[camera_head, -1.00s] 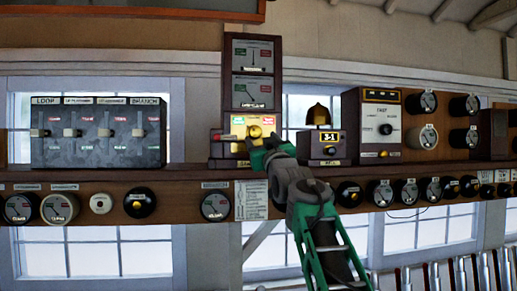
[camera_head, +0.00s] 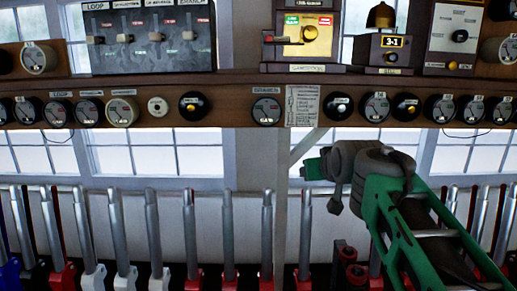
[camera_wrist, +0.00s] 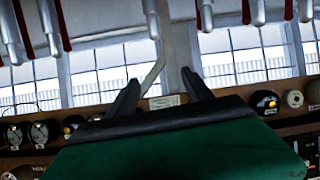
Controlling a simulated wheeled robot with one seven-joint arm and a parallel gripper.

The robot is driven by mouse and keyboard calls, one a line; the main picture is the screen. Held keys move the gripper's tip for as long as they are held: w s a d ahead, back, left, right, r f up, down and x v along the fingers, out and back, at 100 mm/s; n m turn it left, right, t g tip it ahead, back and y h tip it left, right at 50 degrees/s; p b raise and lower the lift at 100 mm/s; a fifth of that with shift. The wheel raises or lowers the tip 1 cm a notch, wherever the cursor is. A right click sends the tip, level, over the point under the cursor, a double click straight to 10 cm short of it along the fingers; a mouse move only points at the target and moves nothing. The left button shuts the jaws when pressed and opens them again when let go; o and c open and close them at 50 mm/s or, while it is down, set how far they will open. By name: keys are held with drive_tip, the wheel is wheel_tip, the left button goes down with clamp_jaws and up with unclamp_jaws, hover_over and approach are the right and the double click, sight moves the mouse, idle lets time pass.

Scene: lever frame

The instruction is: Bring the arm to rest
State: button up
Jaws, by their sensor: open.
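My gripper (camera_head: 318,168) is at the end of my green and grey arm, in front of the windows below the instrument shelf (camera_head: 240,82). In the wrist view my gripper (camera_wrist: 165,88) shows two dark fingers spread apart with nothing between them. The wrist picture is upside down, with levers at its top and the shelf gauges below. The brass-faced block instrument (camera_head: 307,33) stands on the shelf above my gripper, apart from it.
A row of steel levers (camera_head: 190,235) with red, white and blue lower parts runs along the bottom, close below my arm. Round gauges (camera_head: 266,110) line the shelf front. A switch box (camera_head: 150,40), a bell (camera_head: 381,15) and a 3-1 box (camera_head: 391,50) stand on the shelf.

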drive_tip(key=s+f+m+g, duration=0.1)
drive_tip(key=s+f+g, duration=0.7)
drive_tip(key=s+f, duration=1.8)
drive_tip(key=shift+f, duration=0.3)
